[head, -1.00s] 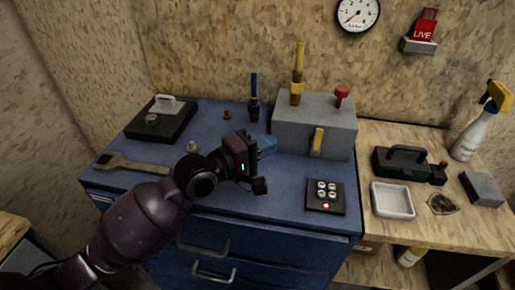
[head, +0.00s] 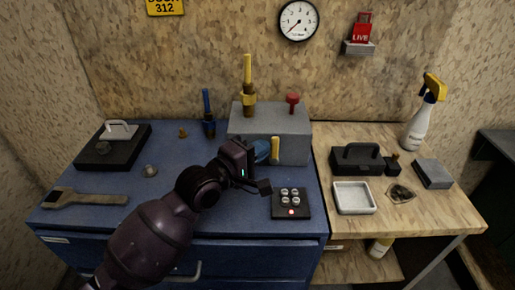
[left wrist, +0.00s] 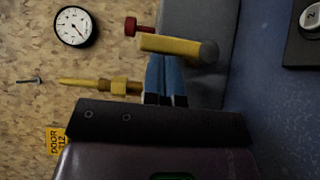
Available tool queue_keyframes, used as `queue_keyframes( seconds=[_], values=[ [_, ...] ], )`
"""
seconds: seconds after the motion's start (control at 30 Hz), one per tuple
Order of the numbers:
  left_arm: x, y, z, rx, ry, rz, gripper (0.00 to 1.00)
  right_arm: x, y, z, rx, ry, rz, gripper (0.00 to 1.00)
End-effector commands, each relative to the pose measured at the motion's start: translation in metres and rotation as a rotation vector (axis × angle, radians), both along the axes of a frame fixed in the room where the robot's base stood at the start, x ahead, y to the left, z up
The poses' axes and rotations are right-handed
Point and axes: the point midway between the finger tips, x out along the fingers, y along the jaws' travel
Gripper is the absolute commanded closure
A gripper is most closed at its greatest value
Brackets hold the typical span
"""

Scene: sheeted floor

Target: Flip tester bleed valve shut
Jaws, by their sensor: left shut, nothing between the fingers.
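The tester is a grey box (head: 295,136) at the back right of the blue cabinet top. A short yellow lever (head: 275,149) stands upright on its front face; I take this to be the bleed valve. A tall yellow-and-brass fitting (head: 248,85) and a red knob (head: 293,100) are on the box top. My left gripper (head: 262,151) is shut and empty, its blue fingertips just left of the lever. In the left wrist view the blue fingers (left wrist: 165,78) point at the yellow lever (left wrist: 175,47); I cannot tell whether they touch. My right gripper is not in view.
A black keypad (head: 291,210) lies in front of the tester. A blue-handled fitting (head: 208,115) stands to its left. A wrench (head: 85,198) and a black plate (head: 97,155) lie at left. A white tray (head: 354,206) and spray bottle (head: 420,120) are on the wooden bench.

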Motion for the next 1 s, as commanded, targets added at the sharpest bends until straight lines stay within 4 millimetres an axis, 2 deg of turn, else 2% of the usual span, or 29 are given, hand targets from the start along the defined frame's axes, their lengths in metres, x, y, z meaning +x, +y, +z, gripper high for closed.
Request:
queue_keyframes(
  seconds=[0.17,0.33,1.0],
  values=[
    [0.0,0.0,0.002,0.006,-0.001,0.0,1.0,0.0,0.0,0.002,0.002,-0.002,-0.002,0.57],
    [0.0,-0.002,0.006,0.037,-0.003,0.0,1.0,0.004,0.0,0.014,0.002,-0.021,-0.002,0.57],
    [0.001,-0.007,0.007,0.124,-0.001,0.0,1.0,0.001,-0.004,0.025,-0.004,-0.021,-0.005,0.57]
  ],
)
